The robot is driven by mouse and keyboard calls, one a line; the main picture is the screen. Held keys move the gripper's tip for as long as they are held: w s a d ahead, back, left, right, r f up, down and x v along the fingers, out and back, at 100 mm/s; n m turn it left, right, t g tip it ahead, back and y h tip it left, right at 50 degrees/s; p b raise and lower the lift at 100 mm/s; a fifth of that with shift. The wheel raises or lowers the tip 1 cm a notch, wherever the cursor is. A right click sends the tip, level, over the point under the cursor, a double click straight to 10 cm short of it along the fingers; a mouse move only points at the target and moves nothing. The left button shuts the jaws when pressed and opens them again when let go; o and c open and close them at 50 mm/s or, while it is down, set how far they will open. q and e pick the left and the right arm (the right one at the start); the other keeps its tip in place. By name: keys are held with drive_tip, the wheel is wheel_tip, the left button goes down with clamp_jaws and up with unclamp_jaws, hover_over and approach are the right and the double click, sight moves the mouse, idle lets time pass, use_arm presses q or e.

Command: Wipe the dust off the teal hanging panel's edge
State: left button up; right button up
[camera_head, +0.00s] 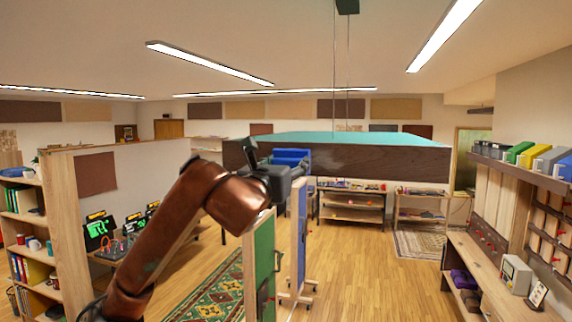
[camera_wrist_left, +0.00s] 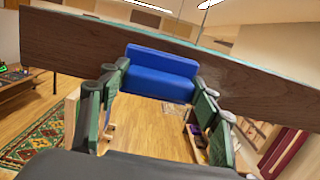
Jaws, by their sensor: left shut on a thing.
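The hanging panel (camera_head: 345,138) has a teal top and a dark wood-brown edge (camera_head: 380,163) facing me. It hangs on thin cables from the ceiling. My left gripper (camera_head: 283,168) is in front of this edge, left of its middle. It is shut on a blue block (camera_head: 290,156), which lies between the green-sided fingers in the left wrist view (camera_wrist_left: 160,72). The block overlaps the brown edge (camera_wrist_left: 70,42) there and looks close against it; contact cannot be told for sure. My right gripper is not in view.
A wooden shelf unit (camera_head: 60,232) stands at the left. Green (camera_head: 262,262) and blue (camera_head: 298,235) upright boards stand below the panel. A workbench (camera_head: 490,265) and a shelf with coloured boxes (camera_head: 525,155) line the right. Open wooden floor (camera_head: 385,285) lies right of the boards.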

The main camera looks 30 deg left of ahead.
use_arm(q)
drive_tip(key=shift+w, duration=0.35)
